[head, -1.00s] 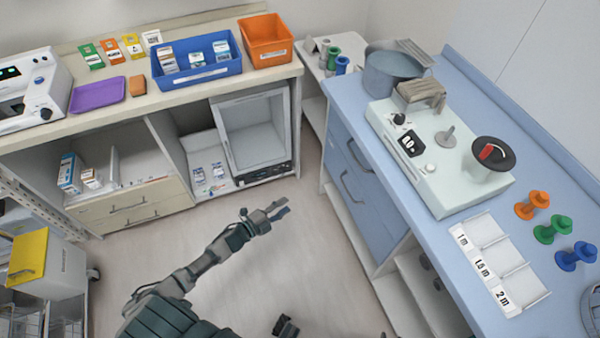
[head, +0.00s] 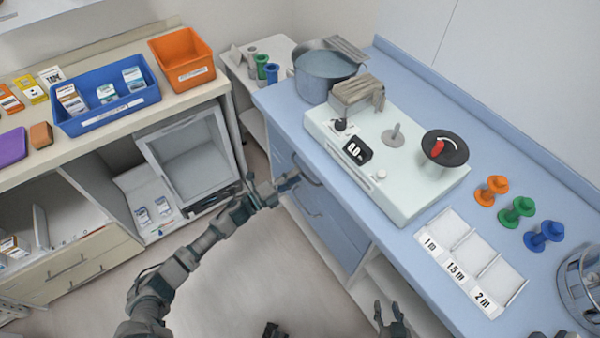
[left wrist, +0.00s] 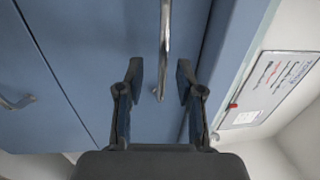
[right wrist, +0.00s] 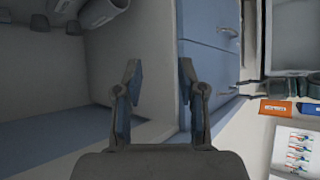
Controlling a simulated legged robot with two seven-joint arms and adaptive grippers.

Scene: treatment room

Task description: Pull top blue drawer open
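The blue cabinet under the blue counter has a top drawer (head: 283,150) with a curved metal handle (head: 307,172). In the left wrist view the handle (left wrist: 165,45) runs toward the gap between my left fingertips, in front of the blue drawer front (left wrist: 140,30); the drawer looks closed. My left gripper (head: 292,183) is open at the handle, with its fingers (left wrist: 160,78) on either side of it; contact cannot be told. My right gripper (head: 391,312) is open and empty near the counter's front edge; its fingers show in the right wrist view (right wrist: 160,75).
A lower drawer handle (head: 304,208) sits below the top one. The blue counter (head: 400,235) holds a white device (head: 405,195), a metal pot (head: 325,75) and several spools. A beige counter (head: 105,140) stands at left. Clear floor (head: 250,290) lies between.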

